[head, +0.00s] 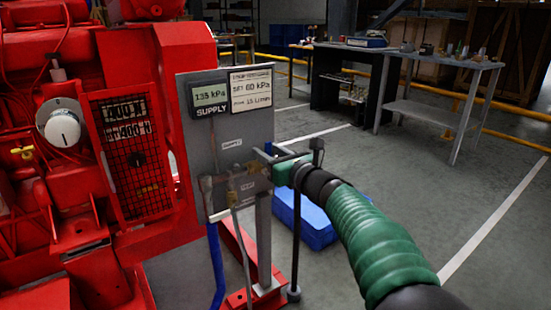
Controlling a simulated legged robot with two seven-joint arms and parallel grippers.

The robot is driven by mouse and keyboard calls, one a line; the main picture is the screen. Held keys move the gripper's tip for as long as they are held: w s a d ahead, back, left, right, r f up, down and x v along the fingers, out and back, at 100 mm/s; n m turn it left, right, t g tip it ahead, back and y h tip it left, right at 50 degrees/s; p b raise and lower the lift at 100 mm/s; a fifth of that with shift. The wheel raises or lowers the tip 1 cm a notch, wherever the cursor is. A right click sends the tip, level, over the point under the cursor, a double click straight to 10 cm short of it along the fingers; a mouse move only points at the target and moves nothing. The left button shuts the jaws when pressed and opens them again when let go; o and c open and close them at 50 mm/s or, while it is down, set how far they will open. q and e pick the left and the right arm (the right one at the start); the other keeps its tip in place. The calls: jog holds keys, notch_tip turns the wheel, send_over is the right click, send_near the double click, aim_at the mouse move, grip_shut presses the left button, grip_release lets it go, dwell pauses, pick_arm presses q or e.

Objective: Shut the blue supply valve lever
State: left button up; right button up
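A grey panel (222,75) stands beside the red pumpset and carries a SUPPLY gauge (210,97) reading about 135 kPa. Small pipe fittings (235,185) sit low on the panel. My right gripper (263,158) reaches in from the lower right on a green-sleeved arm, with its end at the panel's right edge, close to the fittings. I cannot tell whether it touches anything or how far its fingers are apart. A small bluish piece shows at the gripper's end, but I cannot tell if it is the supply valve lever. My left gripper is out of view.
The red pumpset (180,60) fills the left side, with a white round knob (62,128) on it. A blue hose (216,265) hangs below the panel. A blue bin (312,232) lies on the floor behind my arm. A workbench (440,58) stands at back right; the right floor is clear.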

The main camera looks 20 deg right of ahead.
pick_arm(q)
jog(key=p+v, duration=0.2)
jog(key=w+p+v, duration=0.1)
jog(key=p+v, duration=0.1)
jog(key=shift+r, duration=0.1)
pick_arm(e)
jog(key=v, duration=1.6)
jog(key=shift+s, duration=0.3)
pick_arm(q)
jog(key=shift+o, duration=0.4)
pick_arm(e)
jog(key=shift+d, duration=0.1)
